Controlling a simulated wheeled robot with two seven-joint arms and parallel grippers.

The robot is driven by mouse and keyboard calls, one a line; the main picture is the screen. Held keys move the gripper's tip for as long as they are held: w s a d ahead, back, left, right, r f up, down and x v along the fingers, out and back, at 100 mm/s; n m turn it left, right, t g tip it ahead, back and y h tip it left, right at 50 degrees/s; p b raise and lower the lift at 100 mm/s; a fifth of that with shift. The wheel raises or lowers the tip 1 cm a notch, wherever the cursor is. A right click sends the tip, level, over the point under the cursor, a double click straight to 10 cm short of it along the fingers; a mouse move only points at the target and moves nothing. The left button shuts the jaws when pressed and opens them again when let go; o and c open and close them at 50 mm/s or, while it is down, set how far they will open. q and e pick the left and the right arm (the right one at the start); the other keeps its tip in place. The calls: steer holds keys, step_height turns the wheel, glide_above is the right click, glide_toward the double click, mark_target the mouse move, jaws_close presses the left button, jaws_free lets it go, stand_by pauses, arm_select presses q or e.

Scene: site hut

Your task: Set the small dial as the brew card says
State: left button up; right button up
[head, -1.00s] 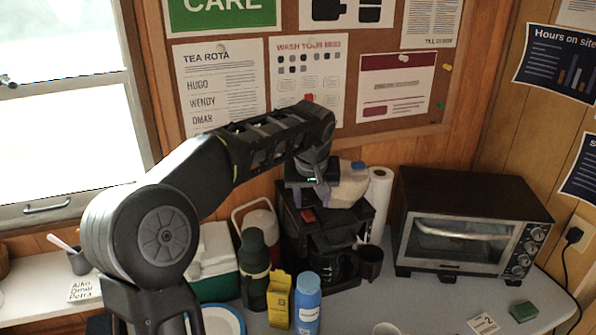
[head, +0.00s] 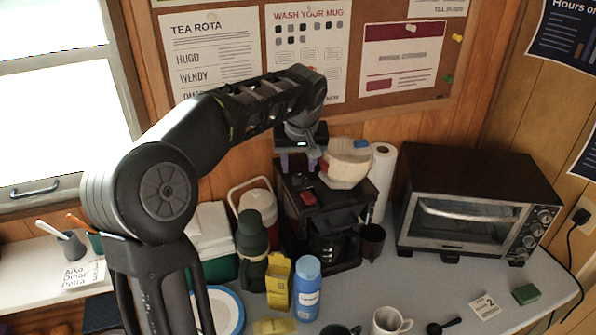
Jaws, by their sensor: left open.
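The black coffee maker (head: 352,203) stands on the counter against the wall, with a red switch (head: 308,197) on its top. My left gripper (head: 299,162) is open and empty, fingers pointing down just above the back left of the coffee maker's top. I cannot make out the small dial; the gripper may hide it. A small white card (head: 486,307) with a large "2" lies on the counter at the right; its smaller print is hard to read. My right gripper is out of view.
A white filter-like bowl (head: 345,165) sits on the coffee maker. A green flask (head: 252,250), yellow carton (head: 278,281) and blue bottle (head: 308,287) stand in front at the left. A toaster oven (head: 470,205) stands right. Mugs (head: 388,322) are at the front.

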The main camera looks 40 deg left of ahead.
mark_target(298, 176)
arm_select(q)
steer(key=shift+p+x, duration=0.35)
steer(key=shift+x, duration=1.95)
steer(key=shift+c, duration=0.4)
steer(key=shift+r, duration=0.1)
jaws_close()
